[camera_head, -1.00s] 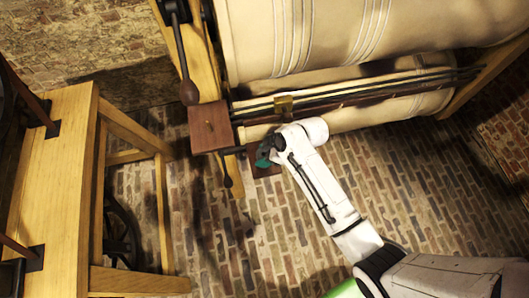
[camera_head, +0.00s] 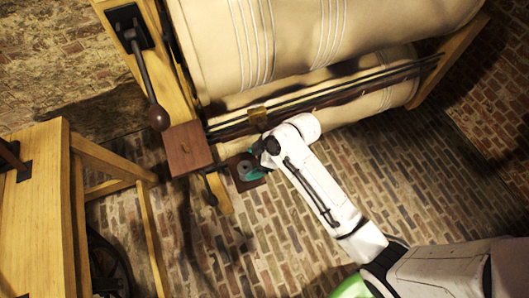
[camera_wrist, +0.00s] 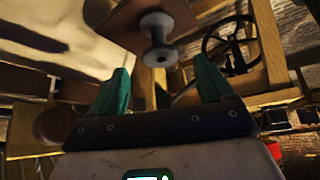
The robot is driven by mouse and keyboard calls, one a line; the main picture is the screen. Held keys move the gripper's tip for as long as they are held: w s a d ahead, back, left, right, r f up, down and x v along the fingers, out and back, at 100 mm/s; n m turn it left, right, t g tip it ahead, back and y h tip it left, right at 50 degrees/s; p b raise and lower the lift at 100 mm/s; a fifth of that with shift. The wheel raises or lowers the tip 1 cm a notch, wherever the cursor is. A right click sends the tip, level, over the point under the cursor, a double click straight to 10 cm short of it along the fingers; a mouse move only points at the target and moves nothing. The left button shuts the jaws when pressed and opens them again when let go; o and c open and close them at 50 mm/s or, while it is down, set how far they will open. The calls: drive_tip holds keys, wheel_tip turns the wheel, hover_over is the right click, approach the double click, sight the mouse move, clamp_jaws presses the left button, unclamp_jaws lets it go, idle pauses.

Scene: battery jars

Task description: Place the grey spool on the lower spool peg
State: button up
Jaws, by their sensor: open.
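The grey spool (camera_wrist: 157,42) shows in the wrist view, with its flanged end toward me and its far end against a small brown board (camera_wrist: 125,25). In the head view the spool (camera_head: 245,167) is small, at the board (camera_head: 248,184) below the loom's corner block. My gripper (camera_wrist: 161,66) is open, its green fingers either side of the spool in the picture. The spool appears to be just beyond or at the fingertips; I cannot tell whether they touch it. In the head view my gripper (camera_head: 254,166) is beside the spool. I cannot make out the lower spool peg.
A reddish-brown block (camera_head: 188,150) and a lever (camera_head: 147,80) are at the loom's left end. Large cloth rolls (camera_head: 330,35) lie behind my arm. A wooden table (camera_head: 35,205) stands at left, with a dark wheel (camera_head: 105,260). Brick floor lies open below.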

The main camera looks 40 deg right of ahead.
drive_tip(key=v, duration=0.7)
drive_tip(key=s+d+m+g+h, duration=0.1)
drive_tip(key=s+m+h, duration=0.1)
drive_tip(key=s+m, duration=0.3)
drive_tip(key=s+d+m+g+h, duration=0.2)
drive_tip(key=s+m, duration=0.3)
drive_tip(key=s, duration=0.8)
drive_tip(key=shift+s+f+g+h, duration=0.2)
drive_tip(key=shift+f+g+h, duration=0.1)
drive_tip(key=shift+h, duration=0.2)
